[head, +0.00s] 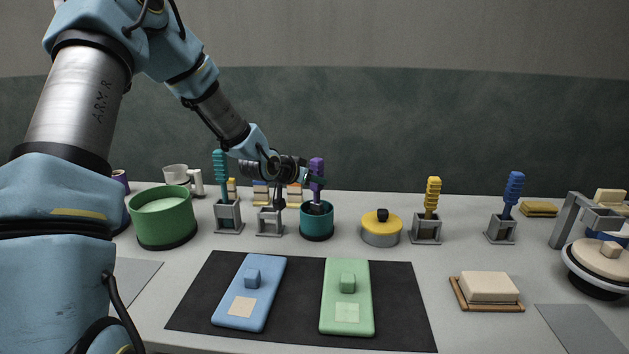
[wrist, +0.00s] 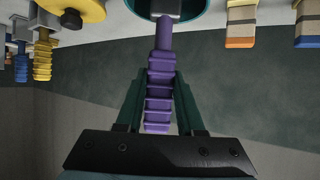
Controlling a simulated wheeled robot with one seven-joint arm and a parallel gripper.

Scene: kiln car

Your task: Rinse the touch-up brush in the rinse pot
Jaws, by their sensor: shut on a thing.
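A brush with a ridged purple handle (head: 317,168) stands roughly upright at the teal pot (head: 317,224). My gripper (head: 314,181) is shut on its handle. In the wrist view the purple handle (wrist: 160,85) lies between the two fingers of the gripper (wrist: 160,90). Its grey lower part reaches into the mouth of the teal pot (wrist: 198,12). The bristle tip is hidden, so I cannot tell how deep it sits. A larger green pot (head: 165,222) with pale green contents stands at left. Which pot is the rinse pot is not marked.
Brushes with teal (head: 220,176), yellow (head: 432,194) and blue (head: 513,189) handles stand in grey holders. A grey holder (head: 270,223) left of the teal pot looks empty. A yellow-lidded tin (head: 381,229) stands close right. Blue (head: 250,290) and green (head: 346,300) slabs lie on the dark mat (head: 400,315).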

